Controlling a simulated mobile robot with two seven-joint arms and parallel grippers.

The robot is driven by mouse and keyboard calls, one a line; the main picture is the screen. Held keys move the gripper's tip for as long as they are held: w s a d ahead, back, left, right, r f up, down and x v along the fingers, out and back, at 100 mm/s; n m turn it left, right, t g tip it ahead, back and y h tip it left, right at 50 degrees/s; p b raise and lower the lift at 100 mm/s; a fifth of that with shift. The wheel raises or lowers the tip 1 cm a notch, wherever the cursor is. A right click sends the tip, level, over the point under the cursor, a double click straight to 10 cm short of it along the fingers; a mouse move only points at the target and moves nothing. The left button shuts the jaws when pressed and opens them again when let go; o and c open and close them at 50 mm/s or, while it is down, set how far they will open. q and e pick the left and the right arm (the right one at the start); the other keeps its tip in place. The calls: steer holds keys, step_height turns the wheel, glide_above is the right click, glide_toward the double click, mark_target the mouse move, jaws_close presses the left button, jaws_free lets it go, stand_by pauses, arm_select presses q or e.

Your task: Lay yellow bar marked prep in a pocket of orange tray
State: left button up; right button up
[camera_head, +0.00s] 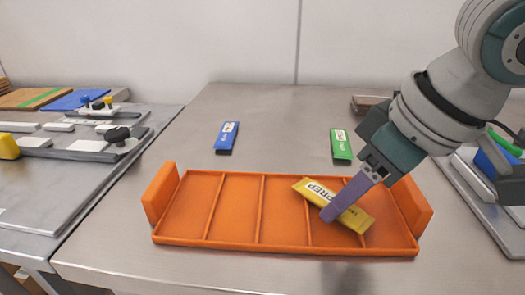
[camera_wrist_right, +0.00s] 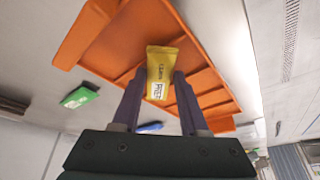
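The yellow bar marked PREP (camera_head: 353,217) is between the purple fingertips of my right gripper (camera_head: 333,213). In the right wrist view the bar (camera_wrist_right: 160,65) has a finger against each side, and my right gripper (camera_wrist_right: 161,75) is shut on it. The orange tray (camera_head: 210,242) lies on the metal table with several pockets divided by thin ribs. The bar shows over the tray's right-hand pockets, lying diagonally across a rib's line. Its exact height over the tray is hard to tell. The tray (camera_wrist_right: 90,30) also shows behind the bar in the wrist view. My left gripper is not in view.
A blue bar (camera_head: 226,138) and a green bar (camera_head: 341,146) lie on the table behind the tray. A side bench with fixtures (camera_head: 90,150) stands at left. Another grey fixture (camera_head: 480,205) is at right. The table in front of the tray is clear.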

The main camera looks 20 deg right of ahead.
steer(key=shift+o, duration=1.3)
steer(key=shift+f, duration=0.15)
steer(key=p+v, duration=0.4)
steer(key=v, duration=0.8)
steer(key=shift+d, duration=0.1)
